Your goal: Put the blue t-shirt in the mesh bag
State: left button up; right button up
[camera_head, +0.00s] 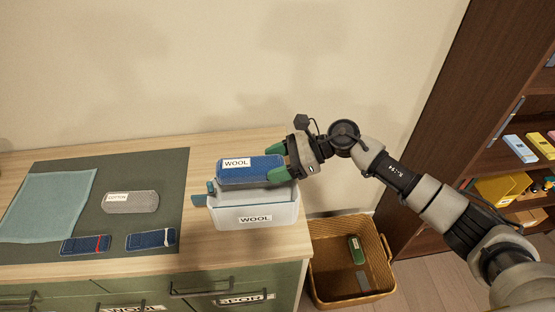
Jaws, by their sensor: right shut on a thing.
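My right gripper (280,160) reaches in from the right and is shut on the right end of a rolled blue cloth bundle (245,174) with a white WOOL label. It holds the bundle over a white bin (255,216), also labelled WOOL. Grey and teal cloth shows at the bin's top, and I cannot tell whether the bundle touches it. A flat teal-blue square (47,205) lies on the dark mat at the far left; I cannot tell whether it is the mesh bag or a cloth. No piece is clearly a blue t-shirt. My left gripper is out of view.
The dark green mat (165,205) also bears a grey COTTON roll (131,202) and two dark blue banded pieces (86,244) (151,239). A wicker basket (317,255) with a green item stands on the floor right of the cabinet. A dark bookshelf (428,130) stands at right.

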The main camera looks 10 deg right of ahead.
jog(key=shift+f+b, duration=0.8)
jog(key=shift+f, duration=1)
jog(key=shift+f+b, duration=0.65)
jog(key=shift+b, duration=0.2)
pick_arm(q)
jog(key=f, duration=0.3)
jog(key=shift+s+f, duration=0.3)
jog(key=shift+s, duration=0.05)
pick_arm(e)
jog(key=o, duration=1.1)
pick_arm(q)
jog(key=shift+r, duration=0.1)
pick_arm(e)
jog(key=shift+r, duration=0.15)
jog(key=shift+r+p, duration=1.45)
jog(key=shift+r, duration=1.95)
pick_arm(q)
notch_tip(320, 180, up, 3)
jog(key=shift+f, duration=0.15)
